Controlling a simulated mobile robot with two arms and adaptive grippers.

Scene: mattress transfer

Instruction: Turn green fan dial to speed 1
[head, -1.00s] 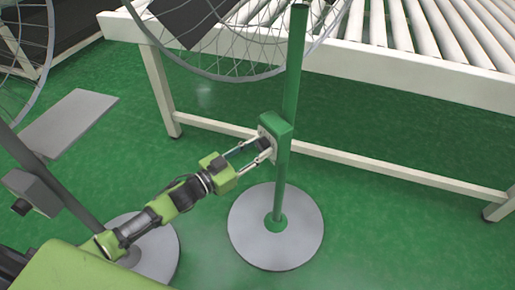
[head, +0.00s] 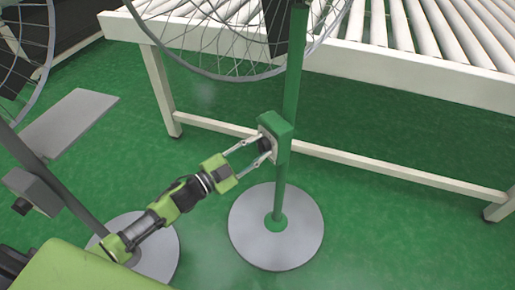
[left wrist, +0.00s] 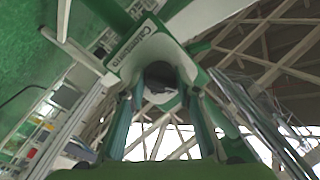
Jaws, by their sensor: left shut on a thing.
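The green fan has a green pole (head: 281,188) on a round grey base (head: 252,236), with a green control box (head: 279,129) partway up. The dark dial (head: 265,145) sits on the box's pale front plate, facing my left arm. My left gripper (head: 263,149) is shut on the dial, one finger on each side. In the left wrist view the dark round dial (left wrist: 160,76) lies between the fingers, below lettering on the plate. The dial's pointer and speed marks cannot be read. My right gripper is not in view.
A grey fan pole (head: 35,155) with a control box (head: 33,190) stands at left, near a flat grey panel (head: 70,125). A white-framed roller conveyor (head: 400,75) stands behind the green fan. Green floor is open at lower right.

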